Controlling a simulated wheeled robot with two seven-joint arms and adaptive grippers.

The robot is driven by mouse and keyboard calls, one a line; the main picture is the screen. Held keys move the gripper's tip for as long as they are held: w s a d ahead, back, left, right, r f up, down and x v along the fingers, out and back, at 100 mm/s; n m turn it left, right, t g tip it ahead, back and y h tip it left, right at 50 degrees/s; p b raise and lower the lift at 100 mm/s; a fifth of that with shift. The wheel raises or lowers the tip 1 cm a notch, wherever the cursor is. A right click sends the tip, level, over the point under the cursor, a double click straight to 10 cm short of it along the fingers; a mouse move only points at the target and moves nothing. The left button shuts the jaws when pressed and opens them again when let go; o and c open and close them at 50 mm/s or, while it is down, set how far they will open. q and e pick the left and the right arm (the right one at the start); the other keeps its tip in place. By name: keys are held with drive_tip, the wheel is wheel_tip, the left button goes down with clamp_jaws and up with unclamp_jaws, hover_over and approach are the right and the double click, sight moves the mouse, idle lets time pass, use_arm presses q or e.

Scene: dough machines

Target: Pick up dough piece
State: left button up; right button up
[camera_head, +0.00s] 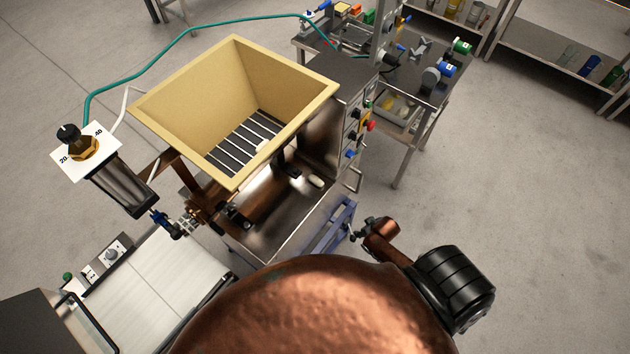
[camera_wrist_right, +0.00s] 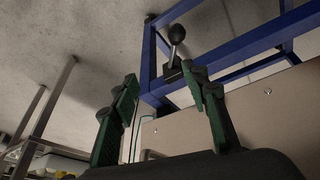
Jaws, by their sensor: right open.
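A small pale rounded piece, which looks like dough (camera_head: 316,181), lies on the metal surface of the machine below the hopper (camera_head: 300,90) in the head view. Another small pale lump (camera_head: 262,146) shows at the dark slats inside the hopper. My right gripper (camera_head: 359,231) is small in the head view, to the lower right of the dough piece and apart from it. In the right wrist view its green fingers (camera_wrist_right: 164,92) stand apart with nothing between them. No dough shows in the wrist view. My left gripper cannot be made out.
A blue frame (camera_head: 335,228) stands close to my right gripper; in the wrist view the blue frame (camera_wrist_right: 240,45) carries a black knob (camera_wrist_right: 176,34). A white conveyor (camera_head: 160,285) lies at the lower left. A workbench (camera_head: 400,165) stands behind. Floor on the right is clear.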

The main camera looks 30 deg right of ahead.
drive_tip(key=w+a+r+t, duration=0.1)
drive_tip(key=w+r, duration=0.3)
drive_tip(key=r, duration=0.2)
drive_tip(key=w+a+r, duration=0.2)
drive_tip(key=w+r, duration=0.2)
drive_tip(key=r, duration=0.2)
drive_tip(key=n+y+b, duration=0.2)
drive_tip(key=n+y, duration=0.1)
drive_tip(key=n, duration=0.1)
approach(317, 180)
drive_tip(key=b+x, duration=0.1)
drive_tip(key=x, duration=0.3)
drive_tip(key=shift+w+a+b, duration=0.2)
drive_tip(key=shift+w+b, duration=0.05)
drive_tip(key=shift+b, duration=0.1)
drive_tip(key=x, duration=0.3)
drive_tip(key=b+x, duration=0.1)
drive_tip(key=x, duration=0.1)
drive_tip(key=shift+d+f, duration=0.2)
drive_tip(key=shift+d, duration=0.05)
use_arm(q)
drive_tip(key=f, duration=0.3)
drive_tip(key=w+f, duration=0.1)
drive_tip(key=f, duration=0.1)
use_arm(e)
drive_tip(key=shift+s, duration=0.1)
drive_tip(key=shift+c, duration=0.6)
